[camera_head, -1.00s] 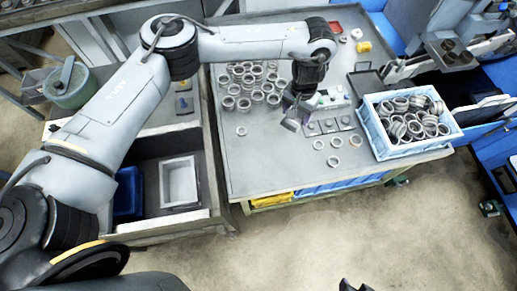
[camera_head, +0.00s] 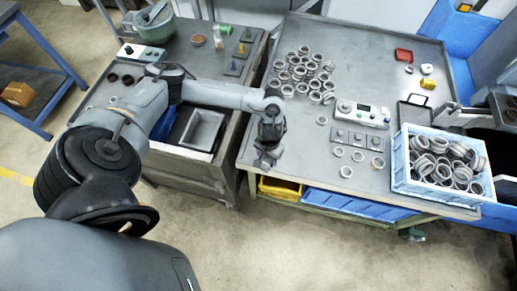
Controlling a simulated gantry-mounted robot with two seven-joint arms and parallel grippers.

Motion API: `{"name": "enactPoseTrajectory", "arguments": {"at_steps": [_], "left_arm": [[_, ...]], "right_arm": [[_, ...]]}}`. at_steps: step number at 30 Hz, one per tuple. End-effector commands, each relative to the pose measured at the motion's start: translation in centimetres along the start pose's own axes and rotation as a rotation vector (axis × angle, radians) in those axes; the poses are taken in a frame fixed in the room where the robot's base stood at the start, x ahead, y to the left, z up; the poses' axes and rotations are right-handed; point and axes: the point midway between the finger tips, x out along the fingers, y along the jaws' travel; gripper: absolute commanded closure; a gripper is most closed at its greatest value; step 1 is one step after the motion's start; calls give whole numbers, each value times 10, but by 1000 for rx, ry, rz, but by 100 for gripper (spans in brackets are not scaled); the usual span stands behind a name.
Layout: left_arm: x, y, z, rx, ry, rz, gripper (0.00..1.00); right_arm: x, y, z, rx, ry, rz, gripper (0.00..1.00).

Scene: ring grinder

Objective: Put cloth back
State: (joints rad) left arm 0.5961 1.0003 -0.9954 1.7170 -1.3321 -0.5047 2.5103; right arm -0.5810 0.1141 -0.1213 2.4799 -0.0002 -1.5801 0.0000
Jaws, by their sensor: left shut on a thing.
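My left gripper (camera_head: 266,152) hangs at the left edge of the ring table (camera_head: 345,85), pointing down. It is shut on a small grey piece (camera_head: 264,160), which looks like the cloth; its shape is hard to make out at this size. The fingers partly hide it. The held piece is near the table's front left corner, and I cannot tell its exact height. My right gripper is not in view.
Metal rings (camera_head: 300,75) cluster left of a white control device (camera_head: 362,114). A light blue crate (camera_head: 440,190) of rings stands at the right. The left workbench (camera_head: 190,60) carries a green bowl (camera_head: 155,25) and holds an open drawer with a grey tray (camera_head: 202,130).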

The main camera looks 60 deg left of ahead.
Motion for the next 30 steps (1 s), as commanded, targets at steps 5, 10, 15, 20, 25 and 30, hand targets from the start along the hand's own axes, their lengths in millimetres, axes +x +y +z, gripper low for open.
{"name": "enactPoseTrajectory", "arguments": {"at_steps": [5,10,15,20,25,30], "left_arm": [[15,-13,9,-3,-2,0,60],[34,-33,-6,-6,1,-1,60],[55,-60,-29,-7,1,-1,60],[71,-81,-46,-4,0,1,60],[80,-94,-57,-2,-1,2,60],[84,-98,-60,-1,-1,2,60]], "right_arm": [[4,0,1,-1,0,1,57],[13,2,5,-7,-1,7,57],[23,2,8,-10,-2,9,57],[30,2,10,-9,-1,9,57],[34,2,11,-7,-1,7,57],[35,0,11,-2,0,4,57]]}}
